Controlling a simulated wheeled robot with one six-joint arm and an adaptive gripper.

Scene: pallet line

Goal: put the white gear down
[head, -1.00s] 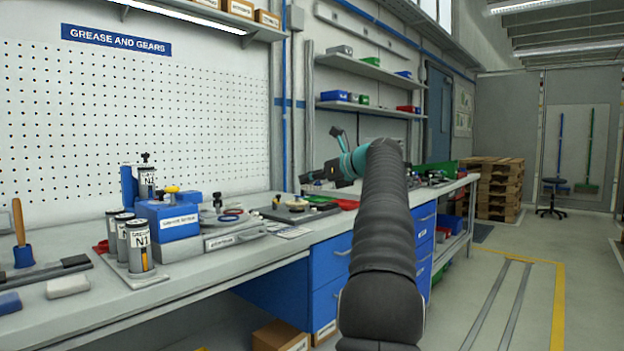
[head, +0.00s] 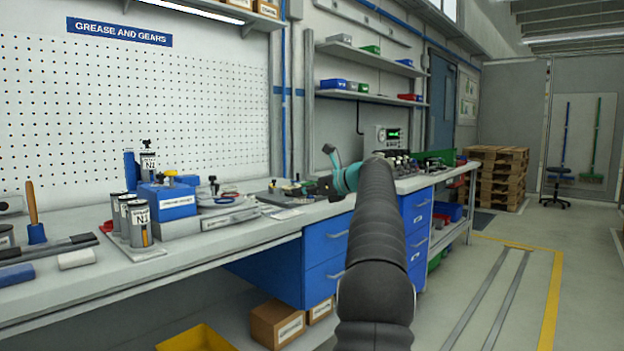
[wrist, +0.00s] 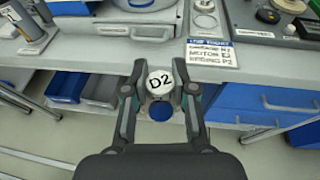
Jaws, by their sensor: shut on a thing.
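In the wrist view my gripper (wrist: 160,88) is shut on a white round piece (wrist: 159,80) marked D2, taken as the white gear. A blue round part shows just below the white face. Its teeth cannot be made out. In the wrist view it appears in front of the bench's front edge, apart from the bench top. In the head view my gripper (head: 318,188) is small and dark, near the bench's front edge; the held piece cannot be made out there.
The bench (head: 110,280) carries grease cartridges (head: 137,222), a blue box (head: 170,200) and a grey tray (head: 228,217). A printed card (wrist: 211,53) lies at its front edge. Blue drawers (head: 327,250) sit below. A yellow bin (head: 195,338) and cardboard boxes (head: 277,324) stand underneath.

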